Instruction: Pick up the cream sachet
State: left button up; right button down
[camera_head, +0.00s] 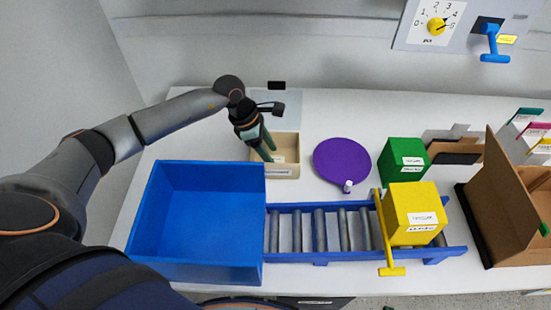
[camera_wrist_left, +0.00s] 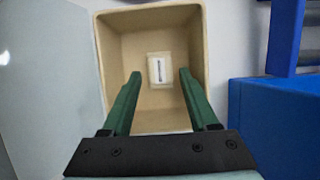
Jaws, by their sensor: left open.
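The cream sachet (camera_wrist_left: 157,69) lies flat on the floor of a beige open-topped bin (camera_wrist_left: 116,20) in the left wrist view, with a dark printed mark on it. The beige bin (camera_head: 287,170) stands behind the blue box's right end in the head view, where I cannot make out the sachet. My left gripper (camera_head: 269,158) points down at the bin. In the left wrist view its green fingers (camera_wrist_left: 160,74) are apart and empty, one on each side of the sachet in the picture. I cannot tell the height of the fingertips above it. My right gripper is not in view.
A large blue box (camera_head: 208,166) stands in front of the bin. A roller conveyor (camera_head: 330,207) carries a yellow box (camera_head: 414,212). A purple disc (camera_head: 341,160), a green box (camera_head: 403,163) and an open cardboard box (camera_head: 498,200) are to the right. A dial panel (camera_head: 430,22) is on the wall.

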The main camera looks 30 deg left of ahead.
pick_arm(q)
jog(key=shift+x, duration=0.85)
jog(key=shift+c, duration=0.2)
grip_shut()
